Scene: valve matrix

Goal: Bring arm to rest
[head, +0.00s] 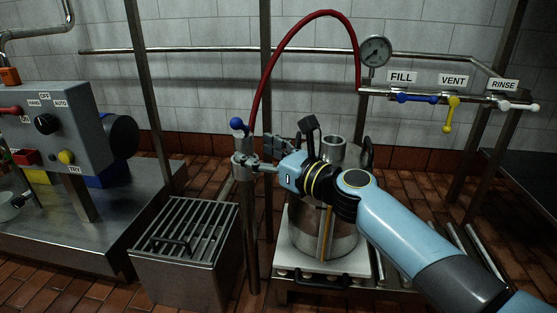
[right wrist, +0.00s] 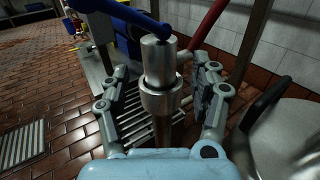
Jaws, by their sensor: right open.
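My right arm (head: 415,232) reaches in from the lower right in the head view, with its elbow and wrist in front of the steel keg. My right gripper (head: 262,158) is at the upright steel coupling (head: 243,162) on top of a post. In the right wrist view my right gripper (right wrist: 165,100) is open, with one finger on each side of the coupling (right wrist: 160,85). I cannot tell whether either finger touches it. A blue-handled lever (right wrist: 125,14) sits at the coupling's top; its blue knob (head: 237,123) shows in the head view. My left gripper is not in view.
The steel keg (head: 312,235) stands right of the post, on a roller stand. A red hose (head: 275,62) arches above. A grated steel box (head: 188,232) stands left. A grey control box (head: 62,125) is further left. FILL, VENT and RINSE valves (head: 451,100) line the back pipe.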

